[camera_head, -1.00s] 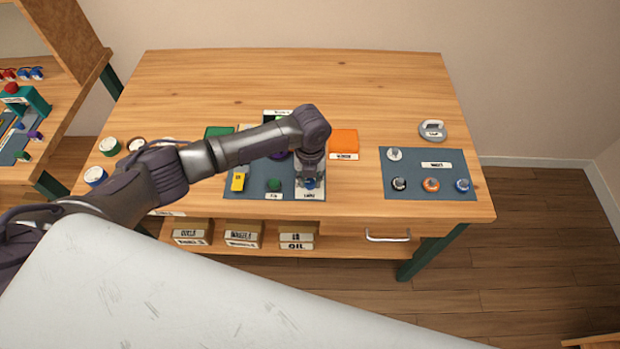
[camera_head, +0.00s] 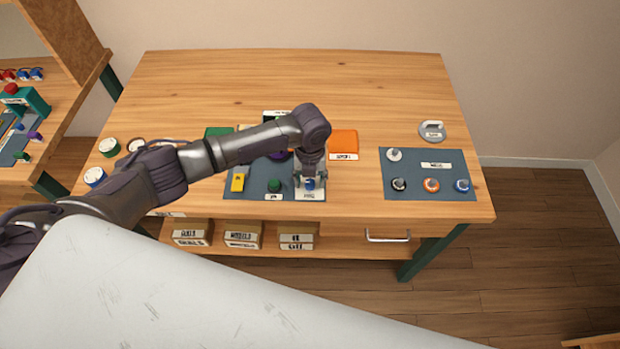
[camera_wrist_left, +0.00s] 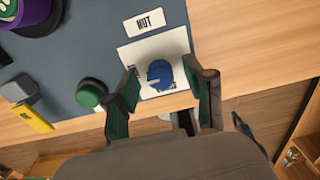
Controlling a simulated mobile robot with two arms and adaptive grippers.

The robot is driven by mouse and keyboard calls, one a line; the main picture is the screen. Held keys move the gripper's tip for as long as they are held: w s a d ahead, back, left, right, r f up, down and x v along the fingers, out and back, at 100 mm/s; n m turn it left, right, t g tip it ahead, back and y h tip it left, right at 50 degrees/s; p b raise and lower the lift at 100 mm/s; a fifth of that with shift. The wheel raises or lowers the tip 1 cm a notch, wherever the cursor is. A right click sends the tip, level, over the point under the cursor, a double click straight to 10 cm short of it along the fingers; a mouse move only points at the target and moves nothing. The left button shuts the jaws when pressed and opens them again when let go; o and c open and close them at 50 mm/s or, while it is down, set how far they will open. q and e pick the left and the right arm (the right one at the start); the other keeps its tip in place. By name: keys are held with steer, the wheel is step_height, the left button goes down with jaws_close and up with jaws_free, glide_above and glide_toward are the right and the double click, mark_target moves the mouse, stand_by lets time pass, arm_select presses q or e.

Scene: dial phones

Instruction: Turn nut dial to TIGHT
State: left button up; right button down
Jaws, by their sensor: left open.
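The blue nut dial (camera_wrist_left: 160,74) sits on a white plate (camera_wrist_left: 136,52) with a "NUT" label (camera_wrist_left: 144,22) beside it in the left wrist view. In the head view the dial (camera_head: 309,184) shows just below my left gripper (camera_head: 309,181). In the left wrist view my left gripper (camera_wrist_left: 165,90) is open, with one finger on each side of the dial. I cannot tell whether the fingers touch it. The small print on the plate is too blurred to read and partly hidden by the fingers. My right gripper is not in view.
A green knob (camera_wrist_left: 91,93) stands close to the left finger. A yellow part (camera_wrist_left: 32,117) and a purple dial (camera_wrist_left: 36,14) are on the same grey panel. A second grey panel (camera_head: 415,171) with several knobs lies to the right. The table's back is clear.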

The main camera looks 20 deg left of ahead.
mark_target(310, 181)
arm_select(q)
step_height(310, 181, up, 12)
steer(key=shift+f, duration=0.2)
stand_by(0.5)
